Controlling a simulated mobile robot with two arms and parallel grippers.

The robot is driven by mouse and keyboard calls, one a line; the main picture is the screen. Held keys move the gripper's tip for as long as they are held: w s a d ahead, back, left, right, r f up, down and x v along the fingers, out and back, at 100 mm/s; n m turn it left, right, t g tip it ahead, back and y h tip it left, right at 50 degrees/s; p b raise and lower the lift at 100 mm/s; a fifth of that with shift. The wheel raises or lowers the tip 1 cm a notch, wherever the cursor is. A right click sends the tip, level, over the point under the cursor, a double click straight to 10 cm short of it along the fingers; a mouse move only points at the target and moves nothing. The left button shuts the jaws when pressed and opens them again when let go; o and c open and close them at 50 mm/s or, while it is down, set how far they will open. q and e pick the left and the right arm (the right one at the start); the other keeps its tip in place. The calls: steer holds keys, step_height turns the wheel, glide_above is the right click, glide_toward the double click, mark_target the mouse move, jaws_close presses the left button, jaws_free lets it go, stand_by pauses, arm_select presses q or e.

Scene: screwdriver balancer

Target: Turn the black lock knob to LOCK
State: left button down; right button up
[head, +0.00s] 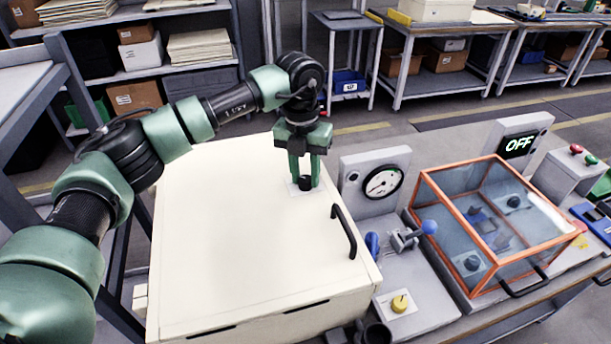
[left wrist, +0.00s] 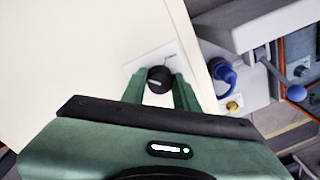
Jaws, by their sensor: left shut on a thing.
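The black lock knob (head: 305,183) sits on a small pale plate (head: 294,190) on top of the cream cabinet (head: 220,230). My left gripper (head: 304,185) points down over it, and its two green fingers are shut on the knob. In the left wrist view the knob (left wrist: 159,79) shows between the fingertips, with the pale plate (left wrist: 150,56) around it. The plate's lettering is too small to read, so I cannot tell which setting the knob points to. My right gripper is not in view.
A black handle (head: 344,231) stands on the cabinet's right side. To the right are a gauge (head: 383,183), a blue-ball lever (head: 429,227), a yellow knob (head: 400,303), an orange-framed clear box (head: 490,225) and a display reading OFF (head: 519,145). The cabinet's top is otherwise clear.

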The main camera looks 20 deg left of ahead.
mark_target(304, 178)
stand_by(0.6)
arm_select(q)
steer(key=c, duration=1.1)
jaws_free()
steer(key=shift+o, duration=0.2)
steer(key=shift+r, duration=0.1)
steer(key=r+b, duration=0.1)
steer(key=r, duration=0.3)
steer(key=r+b, duration=0.1)
steer(key=r, duration=0.2)
steer(key=shift+a+r, duration=0.2)
steer(key=shift+r, duration=0.15)
steer(key=shift+s+f, duration=0.1)
